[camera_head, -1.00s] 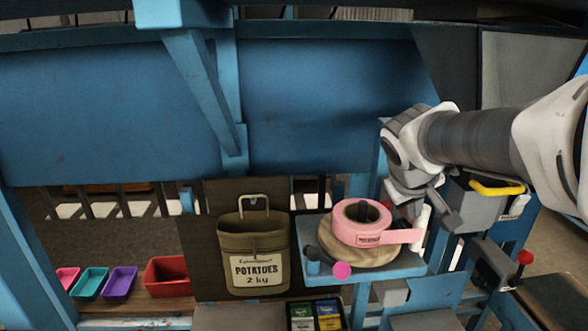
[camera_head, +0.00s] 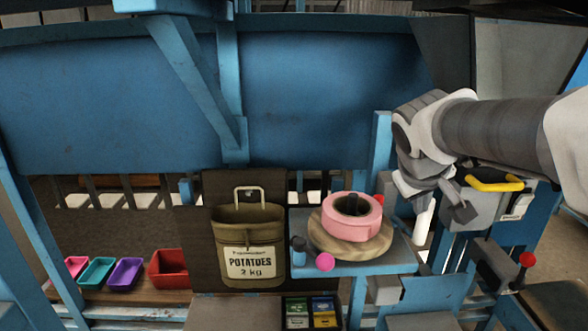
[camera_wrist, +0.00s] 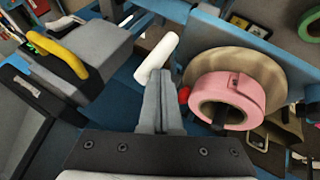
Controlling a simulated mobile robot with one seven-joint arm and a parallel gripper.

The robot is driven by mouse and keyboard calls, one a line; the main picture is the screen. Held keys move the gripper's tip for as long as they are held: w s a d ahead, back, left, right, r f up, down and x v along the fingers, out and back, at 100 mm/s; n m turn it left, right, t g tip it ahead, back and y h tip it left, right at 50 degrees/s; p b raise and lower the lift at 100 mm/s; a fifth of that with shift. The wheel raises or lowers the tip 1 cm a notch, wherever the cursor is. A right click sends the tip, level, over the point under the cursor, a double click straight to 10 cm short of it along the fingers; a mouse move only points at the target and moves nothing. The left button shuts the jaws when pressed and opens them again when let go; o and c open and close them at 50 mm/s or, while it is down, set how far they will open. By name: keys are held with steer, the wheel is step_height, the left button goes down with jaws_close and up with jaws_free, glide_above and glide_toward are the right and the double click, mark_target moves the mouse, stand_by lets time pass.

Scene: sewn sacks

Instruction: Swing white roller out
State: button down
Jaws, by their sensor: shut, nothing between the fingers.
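The white roller (camera_head: 424,221) stands near upright at the right edge of the blue shelf, to the right of the pink tape roll (camera_head: 352,217). In the wrist view the roller (camera_wrist: 157,57) slants just beyond my fingertips, and the tape roll (camera_wrist: 226,98) lies to its right. In the head view my gripper (camera_head: 436,200) partly hides the roller's upper end.
The tape roll sits on a round wooden disc (camera_head: 320,240) on the blue shelf (camera_head: 400,258). A pink ball knob (camera_head: 325,262) is at the shelf's front. A potato sack (camera_head: 249,245) hangs left. A grey box with a yellow handle (camera_head: 494,184) stands close to the right.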

steer(key=shift+d+f, duration=0.1)
steer(key=shift+d, duration=0.75)
steer(key=shift+w+d+b, duration=0.2)
steer(key=shift+d+b, duration=0.4)
steer(key=shift+d, duration=0.5)
steer(key=shift+d, duration=0.1)
